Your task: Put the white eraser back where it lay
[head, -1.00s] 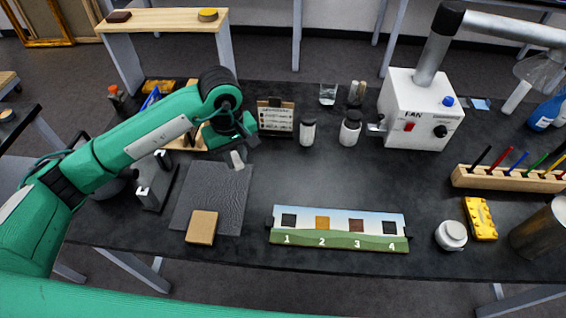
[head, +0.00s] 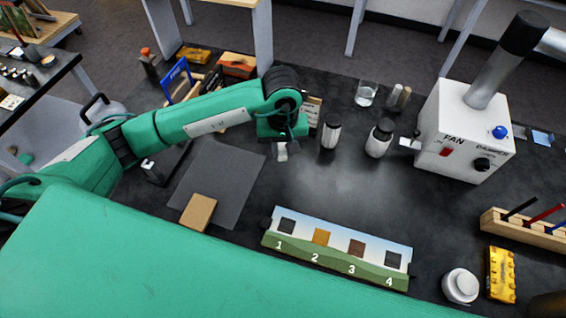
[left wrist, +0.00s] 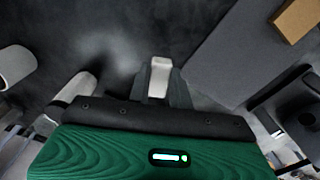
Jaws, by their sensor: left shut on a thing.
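My left gripper (head: 284,155) is shut on the white eraser (head: 281,150), which shows as a small pale block under the gripper. In the left wrist view the eraser (left wrist: 159,78) sits between the two dark fingers (left wrist: 160,90). The gripper is just right of the far right corner of the grey mat (head: 228,175), over the dark tabletop. I cannot tell whether the eraser touches the table. My right gripper is not in view.
A tan block (head: 198,212) lies on the mat's near edge. A numbered strip (head: 337,257) lies in front. Two dark-lidded jars (head: 331,135) (head: 379,140) and a white fan box (head: 462,135) stand to the right. A card (head: 314,110) behind my arm is partly hidden. The tabletop between jars and strip is clear.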

